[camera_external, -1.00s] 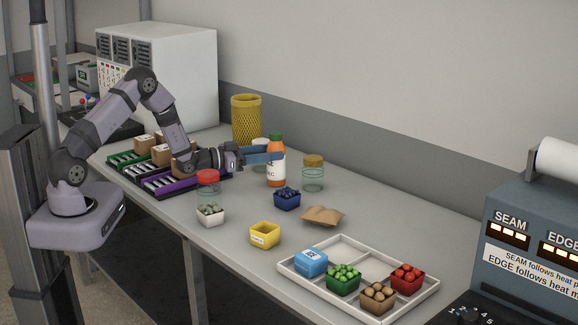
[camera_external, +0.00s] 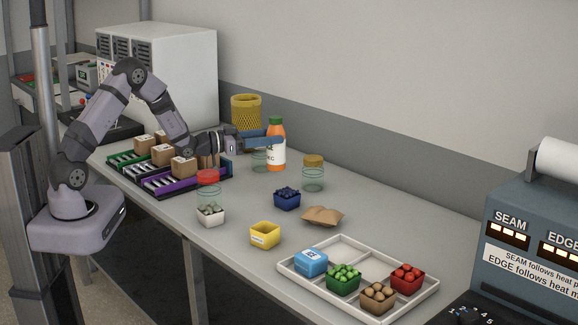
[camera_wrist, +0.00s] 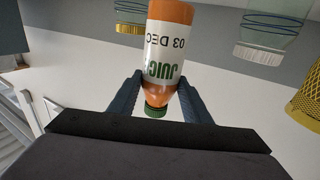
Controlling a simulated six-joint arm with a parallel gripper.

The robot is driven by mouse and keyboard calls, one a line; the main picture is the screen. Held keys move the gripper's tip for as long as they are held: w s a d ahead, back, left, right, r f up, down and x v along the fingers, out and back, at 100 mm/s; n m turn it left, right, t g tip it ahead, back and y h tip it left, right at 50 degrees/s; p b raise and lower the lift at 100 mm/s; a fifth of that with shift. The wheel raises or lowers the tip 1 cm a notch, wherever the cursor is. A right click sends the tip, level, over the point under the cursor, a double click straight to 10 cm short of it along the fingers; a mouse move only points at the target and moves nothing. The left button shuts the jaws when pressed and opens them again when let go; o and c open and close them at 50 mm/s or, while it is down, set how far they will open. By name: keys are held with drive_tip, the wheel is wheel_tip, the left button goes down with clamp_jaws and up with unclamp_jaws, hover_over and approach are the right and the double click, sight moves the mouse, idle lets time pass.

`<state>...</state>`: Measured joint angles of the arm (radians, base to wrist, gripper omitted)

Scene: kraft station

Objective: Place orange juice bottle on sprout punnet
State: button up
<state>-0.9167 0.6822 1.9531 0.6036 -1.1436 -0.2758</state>
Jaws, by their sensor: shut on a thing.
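The orange juice bottle (camera_external: 277,157) has an orange body, a white label and a green cap, and is upright. My gripper (camera_external: 278,141) is shut on its upper part and holds it above the table. In the wrist view the bottle (camera_wrist: 171,42) appears cap-down between the two blue fingers of my gripper (camera_wrist: 158,84). A green punnet (camera_external: 342,286) of round green produce, which looks like the sprout punnet, sits in the white tray (camera_external: 397,312) at the front right, well away from the bottle.
Jars with red (camera_external: 208,177) and yellow (camera_external: 313,162) lids, a blue punnet (camera_external: 287,202), a brown packet (camera_external: 323,217), a yellow punnet (camera_external: 264,237) and a white punnet (camera_external: 211,218) stand on the table. A yellow basket (camera_external: 246,112) is behind. The tray also holds blue, brown and red-filled items.

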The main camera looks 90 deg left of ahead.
drive_tip(key=shift+r+b, duration=0.35)
drive_tip(key=shift+r, duration=2.25)
